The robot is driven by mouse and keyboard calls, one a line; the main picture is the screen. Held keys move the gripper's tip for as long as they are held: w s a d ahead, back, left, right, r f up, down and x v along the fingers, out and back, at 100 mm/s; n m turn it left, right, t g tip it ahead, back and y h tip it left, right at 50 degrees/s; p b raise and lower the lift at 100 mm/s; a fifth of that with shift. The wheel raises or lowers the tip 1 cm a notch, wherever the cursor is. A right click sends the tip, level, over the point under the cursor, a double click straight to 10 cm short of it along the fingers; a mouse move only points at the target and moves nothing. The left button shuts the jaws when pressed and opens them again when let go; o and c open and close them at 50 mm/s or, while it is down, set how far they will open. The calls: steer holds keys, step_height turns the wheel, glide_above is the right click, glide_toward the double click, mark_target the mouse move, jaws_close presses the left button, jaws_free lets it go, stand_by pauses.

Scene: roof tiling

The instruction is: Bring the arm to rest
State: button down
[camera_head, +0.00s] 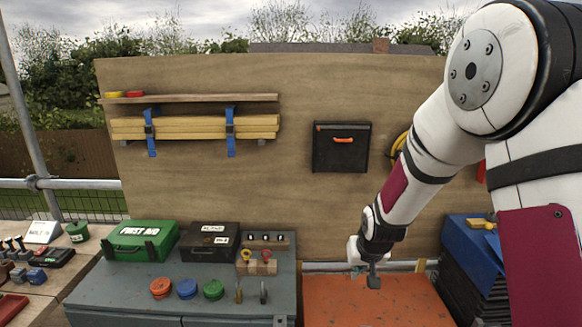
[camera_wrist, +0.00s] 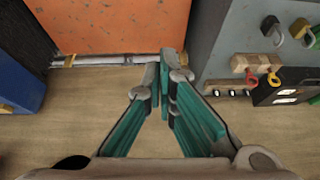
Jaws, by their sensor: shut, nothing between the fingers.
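My gripper (camera_head: 374,280) hangs from my arm at the right of the head view, its fingers pointing down in front of the orange panel. It is shut and empty. In the wrist view my gripper (camera_wrist: 164,72) shows its teal fingers brought together at the tips, with nothing between them. It is apart from the orange panel (camera_wrist: 120,25) and from the grey bench (camera_wrist: 225,60).
The grey bench (camera_head: 120,290) holds a green first aid box (camera_head: 142,241), a black box (camera_head: 209,242), coloured discs and padlocks. The orange panel (camera_head: 370,305) lies below my gripper. A blue stack (camera_head: 470,250) stands at right. A wooden board (camera_head: 220,180) stands behind.

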steer(key=s+f+v, duration=0.1)
steer(key=v, duration=0.9)
steer(key=s+d+f+v, duration=0.1)
steer(key=s+v, duration=0.1)
steer(key=v, duration=0.9)
steer(key=s+r, duration=0.3)
steer(key=s, duration=0.6)
steer(key=s+r, duration=0.3)
steer(key=s, duration=0.7)
steer(key=shift+d+r, duration=0.35)
steer(key=shift+d, duration=0.05)
steer(key=shift+s, duration=0.1)
